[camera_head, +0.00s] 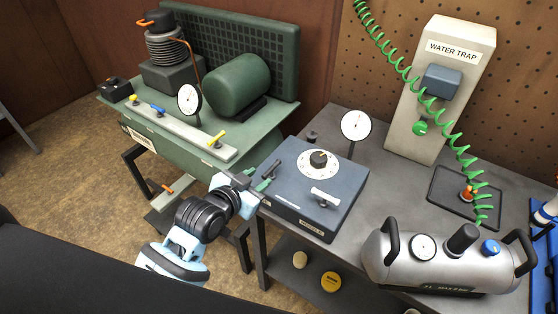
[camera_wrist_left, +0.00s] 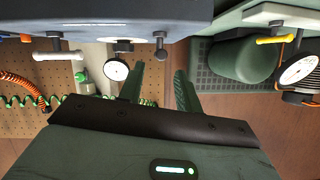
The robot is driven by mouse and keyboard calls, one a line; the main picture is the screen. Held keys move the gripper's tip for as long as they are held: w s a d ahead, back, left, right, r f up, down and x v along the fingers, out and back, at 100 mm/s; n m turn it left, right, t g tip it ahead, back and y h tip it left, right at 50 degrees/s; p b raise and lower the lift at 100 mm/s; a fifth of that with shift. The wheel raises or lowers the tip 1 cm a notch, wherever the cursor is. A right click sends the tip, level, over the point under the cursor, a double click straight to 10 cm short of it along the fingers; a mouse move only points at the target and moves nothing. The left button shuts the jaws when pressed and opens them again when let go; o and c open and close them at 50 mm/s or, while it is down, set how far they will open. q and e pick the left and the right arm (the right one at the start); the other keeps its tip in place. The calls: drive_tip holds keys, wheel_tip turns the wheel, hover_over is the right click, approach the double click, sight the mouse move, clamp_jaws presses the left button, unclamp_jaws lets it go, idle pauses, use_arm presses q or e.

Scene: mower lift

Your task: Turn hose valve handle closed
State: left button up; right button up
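Several lever handles show, and I cannot tell which one is the hose valve handle. On the pale rail (camera_head: 180,131) of the green compressor are a yellow lever (camera_head: 216,140), a blue lever (camera_head: 157,109) and another yellow lever (camera_head: 133,98). An orange lever (camera_head: 167,188) sits low under the tank. A white bar handle (camera_head: 325,197) is on the blue-grey box. My left gripper (camera_head: 266,177) is at the box's left edge, right of and below the nearest yellow lever. Its green fingers (camera_wrist_left: 159,87) stand apart with nothing between them. My right gripper is out of view.
The blue-grey box (camera_head: 287,208) with a dial knob (camera_head: 318,159) stands close beside my left gripper. A silver tank (camera_head: 375,259), a water trap post (camera_head: 410,136) and a coiled green hose (camera_head: 399,67) are to the right. A gap separates compressor and bench.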

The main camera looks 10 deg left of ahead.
sight(267, 173)
use_arm(q)
drive_tip(key=shift+x, duration=3.75)
drive_tip(key=shift+s, duration=0.1)
drive_tip(key=shift+f, duration=0.1)
clamp_jaws()
